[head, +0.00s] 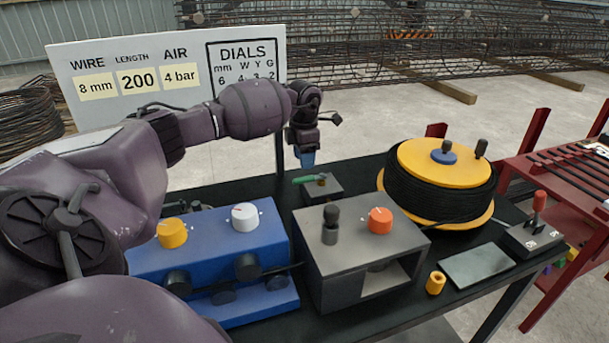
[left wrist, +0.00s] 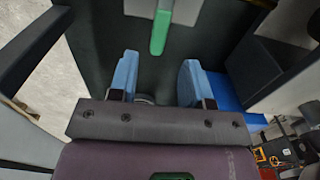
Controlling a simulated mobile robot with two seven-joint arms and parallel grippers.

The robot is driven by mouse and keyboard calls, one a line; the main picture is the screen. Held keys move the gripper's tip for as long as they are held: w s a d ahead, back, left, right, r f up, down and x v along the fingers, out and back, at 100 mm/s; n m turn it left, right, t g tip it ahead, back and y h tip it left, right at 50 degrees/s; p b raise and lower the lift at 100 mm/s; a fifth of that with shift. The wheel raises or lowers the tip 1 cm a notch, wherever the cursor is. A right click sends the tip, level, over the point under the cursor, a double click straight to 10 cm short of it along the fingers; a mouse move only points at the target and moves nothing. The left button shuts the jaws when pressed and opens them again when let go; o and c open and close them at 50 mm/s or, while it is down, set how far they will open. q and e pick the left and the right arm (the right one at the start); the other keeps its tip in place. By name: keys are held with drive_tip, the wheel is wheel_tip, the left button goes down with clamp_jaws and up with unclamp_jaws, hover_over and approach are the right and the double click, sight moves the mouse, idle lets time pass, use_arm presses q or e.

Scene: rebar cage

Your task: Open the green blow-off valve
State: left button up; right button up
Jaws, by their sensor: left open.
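The green valve handle (head: 305,180) is a short flat lever on a small dark grey block (head: 333,193), behind the grey box on the black table. In the left wrist view the green handle (left wrist: 161,30) lies ahead of the fingertips, in line with the gap between them. My left gripper (head: 306,158) points down with blue fingertips just above and behind the handle. In the left wrist view my left gripper (left wrist: 159,80) is open, with nothing between its fingers. Whether the handle touches a finger is not seen; it looks apart. My right gripper is not in view.
A blue machine (head: 215,237) with yellow and white knobs stands left of a grey box (head: 345,265) with an orange knob and black lever. A yellow wire spool (head: 440,165) stands to the right. A white sign (head: 130,58) rises behind my left arm.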

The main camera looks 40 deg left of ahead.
sight(304, 179)
use_arm(q)
wheel_tip(304, 179, down, 6)
drive_tip(key=shift+r, duration=0.1)
idle(0.4)
clamp_jaws()
